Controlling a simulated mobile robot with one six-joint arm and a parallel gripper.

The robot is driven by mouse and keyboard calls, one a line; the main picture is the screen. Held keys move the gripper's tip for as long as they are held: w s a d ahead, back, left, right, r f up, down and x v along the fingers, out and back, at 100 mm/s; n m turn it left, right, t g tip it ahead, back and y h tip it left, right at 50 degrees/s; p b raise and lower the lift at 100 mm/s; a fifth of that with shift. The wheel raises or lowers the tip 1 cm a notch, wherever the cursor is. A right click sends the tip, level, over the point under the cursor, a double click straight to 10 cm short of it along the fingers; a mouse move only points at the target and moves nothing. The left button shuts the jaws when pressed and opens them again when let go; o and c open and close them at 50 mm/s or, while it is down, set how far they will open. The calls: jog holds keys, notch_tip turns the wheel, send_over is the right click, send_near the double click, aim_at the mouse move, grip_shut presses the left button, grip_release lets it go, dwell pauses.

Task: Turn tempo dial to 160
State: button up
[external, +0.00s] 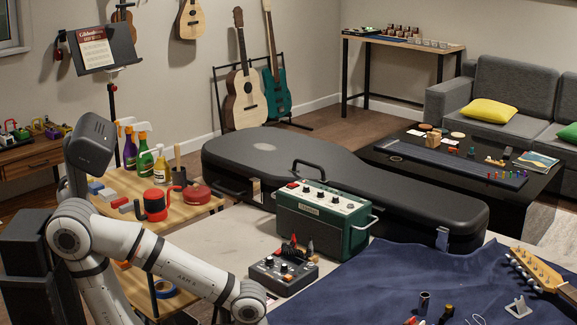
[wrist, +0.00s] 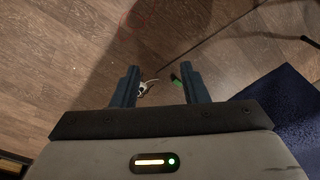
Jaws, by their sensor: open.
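A small dark box (external: 283,270) with several knobs and a few upright red and dark parts stands on the work table in the external view. A green amp (external: 322,220) with a row of knobs on its pale top stands just behind it. I cannot tell which knob is the tempo dial, and no number can be read. My gripper (wrist: 160,88) is open and empty in the wrist view, pointing at the wooden floor. In the external view my arm bends down to the bottom edge, in front of the dark box, and the gripper is out of sight. No dial shows in the wrist view.
A black guitar case (external: 390,185) lies behind the amp. A dark blue cloth (external: 400,275) with small tools and a guitar headstock (external: 540,268) covers the right side. Bottles and a red mug (external: 155,204) stand on a side table at left. Pale table shows left of the amp.

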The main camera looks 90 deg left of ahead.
jog(key=w+r+n+p, duration=0.4)
jog(key=w+r+p, duration=0.1)
jog(key=r, duration=0.2)
jog(key=n+g+y+p, duration=0.4)
jog(key=n+p, duration=1.6)
send_near(270, 258)
jog(key=shift+t, duration=0.3)
jog(key=x, duration=0.8)
jog(key=shift+s, duration=0.2)
grip_shut()
